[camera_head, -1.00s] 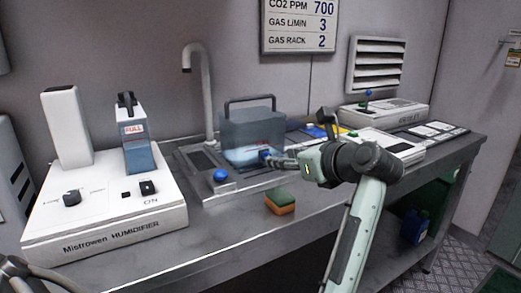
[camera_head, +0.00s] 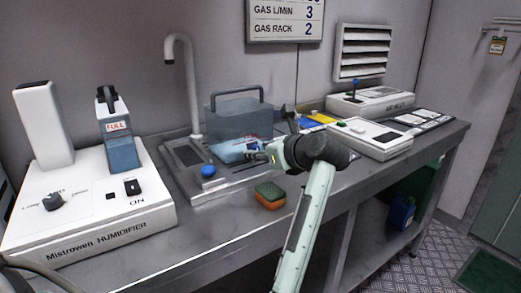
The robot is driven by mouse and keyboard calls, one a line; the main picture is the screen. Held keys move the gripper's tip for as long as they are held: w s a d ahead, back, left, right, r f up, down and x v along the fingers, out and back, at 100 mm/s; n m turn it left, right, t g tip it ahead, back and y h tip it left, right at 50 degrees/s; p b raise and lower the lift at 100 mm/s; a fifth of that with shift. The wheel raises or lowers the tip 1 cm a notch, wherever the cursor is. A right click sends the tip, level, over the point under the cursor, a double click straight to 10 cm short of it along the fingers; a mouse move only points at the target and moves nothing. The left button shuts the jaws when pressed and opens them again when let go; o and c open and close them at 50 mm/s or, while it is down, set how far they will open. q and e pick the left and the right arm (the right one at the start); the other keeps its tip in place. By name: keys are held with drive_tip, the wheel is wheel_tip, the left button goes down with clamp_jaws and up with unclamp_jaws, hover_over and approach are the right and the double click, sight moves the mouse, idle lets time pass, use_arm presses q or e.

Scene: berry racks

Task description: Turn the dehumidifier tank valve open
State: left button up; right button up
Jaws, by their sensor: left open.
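The dehumidifier tank (camera_head: 226,122) is a grey see-through box with a dark handle on top and blue water low inside. It stands on the steel bench, right of the tap. My left gripper (camera_head: 254,151) is at the lower right front of the tank, its fingers pointing left. It is open. The fingers are small and dark, and I cannot tell whether they touch the tank. The tank valve is hidden or too small to make out behind the fingers. My right gripper is not in view.
A white humidifier (camera_head: 95,228) stands on the left. A tap (camera_head: 190,85), a blue knob (camera_head: 208,171) and an orange-green sponge (camera_head: 269,195) are near the tank. White boxes (camera_head: 372,138) fill the right. The front bench edge is mostly clear.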

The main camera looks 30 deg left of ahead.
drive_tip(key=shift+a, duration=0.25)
use_arm(q)
drive_tip(key=shift+c, duration=1.2)
drive_tip(key=c, duration=0.7)
clamp_jaws()
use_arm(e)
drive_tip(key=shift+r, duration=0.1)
use_arm(q)
drive_tip(key=shift+g+p, duration=0.3)
drive_tip(key=shift+m, duration=0.6)
drive_tip(key=o, duration=0.9)
unclamp_jaws()
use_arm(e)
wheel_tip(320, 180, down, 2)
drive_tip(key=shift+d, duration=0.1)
use_arm(q)
drive_tip(key=shift+o, duration=0.2)
drive_tip(key=shift+d, duration=0.1)
